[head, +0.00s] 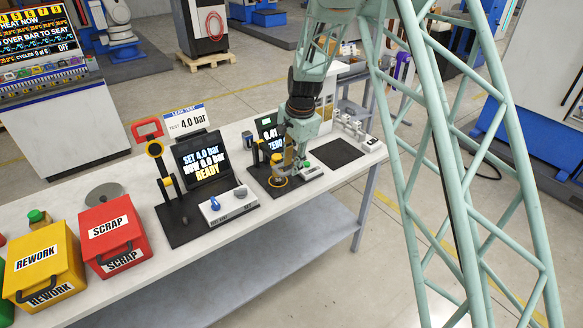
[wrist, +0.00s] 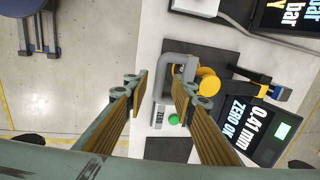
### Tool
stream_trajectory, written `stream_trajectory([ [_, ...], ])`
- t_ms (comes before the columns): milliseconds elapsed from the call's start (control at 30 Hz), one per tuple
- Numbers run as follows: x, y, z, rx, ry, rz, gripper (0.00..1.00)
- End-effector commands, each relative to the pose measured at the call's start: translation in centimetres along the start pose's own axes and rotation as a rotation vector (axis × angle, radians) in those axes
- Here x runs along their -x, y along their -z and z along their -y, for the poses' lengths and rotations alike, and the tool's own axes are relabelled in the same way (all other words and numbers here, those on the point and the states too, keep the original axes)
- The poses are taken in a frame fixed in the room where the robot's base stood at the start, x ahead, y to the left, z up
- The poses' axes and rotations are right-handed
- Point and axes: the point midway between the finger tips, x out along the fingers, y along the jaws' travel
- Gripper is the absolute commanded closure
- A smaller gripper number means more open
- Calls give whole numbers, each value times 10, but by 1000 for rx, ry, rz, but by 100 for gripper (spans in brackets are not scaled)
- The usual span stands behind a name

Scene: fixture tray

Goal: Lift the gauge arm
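The gauge station's black base (head: 262,186) is on the bench below my gripper (head: 290,160). Its screen (wrist: 262,125) reads 0.41 and ZERO OK. In the head view my gripper covers much of the station.
A leak test stand (head: 180,232) with a red handle and a READY screen is to the left. Red SCRAP (head: 115,235) and yellow REWORK (head: 45,262) boxes are farther left. A green button (wrist: 173,119) is close to the fingers. A dark mat (head: 336,151) lies to the right.

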Motion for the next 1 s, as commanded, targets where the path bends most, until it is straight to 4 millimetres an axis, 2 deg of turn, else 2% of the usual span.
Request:
stream_trajectory([
  [233, -15, 0, 0, 0, 0, 0, 76],
  [633, -18, 0, 0, 1, 0, 0, 76],
  [900, -18, 0, 0, 1, 0, 0, 99],
  [1000, -18, 0, 0, 1, 0, 0, 100],
])
